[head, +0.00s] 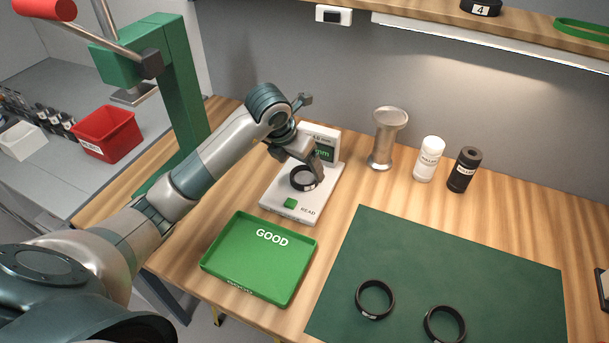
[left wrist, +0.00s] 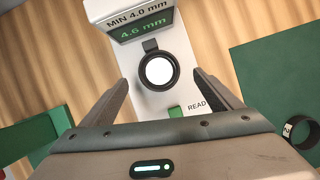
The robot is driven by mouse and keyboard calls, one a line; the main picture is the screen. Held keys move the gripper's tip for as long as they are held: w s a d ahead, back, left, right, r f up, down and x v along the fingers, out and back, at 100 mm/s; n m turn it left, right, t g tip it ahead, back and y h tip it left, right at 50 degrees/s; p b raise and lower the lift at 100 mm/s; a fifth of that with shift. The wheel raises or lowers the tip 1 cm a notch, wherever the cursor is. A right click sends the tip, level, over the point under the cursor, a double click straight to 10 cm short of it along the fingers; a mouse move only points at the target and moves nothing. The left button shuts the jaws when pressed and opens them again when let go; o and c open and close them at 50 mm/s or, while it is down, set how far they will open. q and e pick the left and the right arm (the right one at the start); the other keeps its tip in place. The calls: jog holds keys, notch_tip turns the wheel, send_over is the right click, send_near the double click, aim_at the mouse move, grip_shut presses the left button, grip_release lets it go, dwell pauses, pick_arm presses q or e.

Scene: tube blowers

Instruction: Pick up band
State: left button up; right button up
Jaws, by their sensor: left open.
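A black band (head: 303,188) lies on the white gauge (head: 283,209), below the display. In the left wrist view the band (left wrist: 159,88) is a dark ring around a bright white disc, and the gauge (left wrist: 150,101) display reads 4.6 mm under "MIN 4.0 mm". My left gripper (head: 312,167) is over the gauge, fingers pointing down. In the left wrist view it (left wrist: 160,80) is open, with one finger on each side of the band and gaps between. Two more black bands (head: 376,317) (head: 428,328) lie on the green mat (head: 450,260). My right gripper is out of view.
A green tray marked GOOD (head: 255,262) is empty in front of the gauge. A metal funnel-topped stand (head: 383,140), a white bottle (head: 429,160) and a black bottle (head: 463,172) stand behind the mat. A green post (head: 180,90) stands left of the arm.

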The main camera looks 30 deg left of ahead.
aim_at(305, 177)
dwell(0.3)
pick_arm(q)
jog(key=shift+w+f+p, duration=0.15)
jog(key=shift+f+p, duration=0.3)
jog(key=shift+p, duration=0.05)
jog(key=p+x, duration=0.1)
jog(key=x, duration=0.2)
jog(key=shift+a+p, duration=0.1)
jog(key=shift+p, duration=0.2)
jog(key=shift+w+f, duration=0.3)
jog(key=shift+f, duration=0.3)
jog(key=c, duration=1.2)
jog(key=shift+r, duration=0.1)
jog(key=shift+c, duration=0.2)
